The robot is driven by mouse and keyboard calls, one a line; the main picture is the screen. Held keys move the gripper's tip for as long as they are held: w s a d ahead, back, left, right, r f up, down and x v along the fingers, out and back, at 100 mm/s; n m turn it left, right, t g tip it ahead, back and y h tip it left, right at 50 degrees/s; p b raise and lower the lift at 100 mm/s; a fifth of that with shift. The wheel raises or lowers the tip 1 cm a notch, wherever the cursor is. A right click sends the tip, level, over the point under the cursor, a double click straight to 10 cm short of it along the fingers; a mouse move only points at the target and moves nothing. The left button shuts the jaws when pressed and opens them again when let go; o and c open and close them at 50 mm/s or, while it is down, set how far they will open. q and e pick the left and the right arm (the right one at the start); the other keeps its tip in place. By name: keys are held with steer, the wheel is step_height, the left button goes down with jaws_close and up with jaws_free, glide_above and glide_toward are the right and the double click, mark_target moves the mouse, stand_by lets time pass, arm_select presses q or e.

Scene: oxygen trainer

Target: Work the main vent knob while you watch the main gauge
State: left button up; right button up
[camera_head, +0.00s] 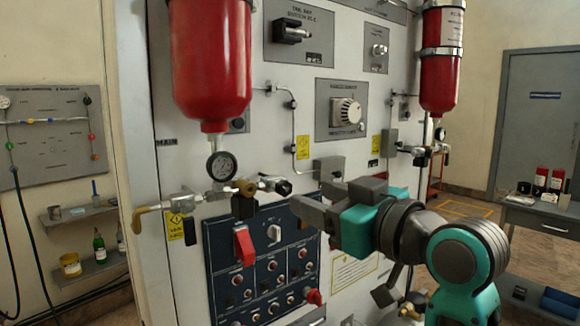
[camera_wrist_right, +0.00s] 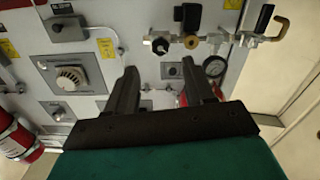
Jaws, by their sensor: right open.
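A round dark-rimmed gauge (camera_head: 222,166) hangs below the left red cylinder; it also shows in the right wrist view (camera_wrist_right: 214,67). Its needle is too small to read. A small black knob (camera_head: 284,187) sits at the right end of the brass pipe fitting beside the gauge; it also shows in the right wrist view (camera_wrist_right: 160,46). No readable label tells which knob is the main vent. My right gripper (camera_head: 308,200) is open and empty, just right of and below this black knob in the head view, apart from it. My left gripper is not in view.
Below is a dark switch panel (camera_head: 262,262) with a red lever (camera_head: 244,246). A white dial (camera_head: 347,112) is above my right gripper. Red cylinders (camera_head: 210,60) (camera_head: 441,60) hang on the cabinet. A grey desk (camera_head: 540,216) stands at the right.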

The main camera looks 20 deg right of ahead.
mark_target(287, 188)
steer(key=x, duration=0.7)
steer(key=shift+w+a+f, duration=0.1)
steer(key=shift+c, duration=0.4)
jaws_close()
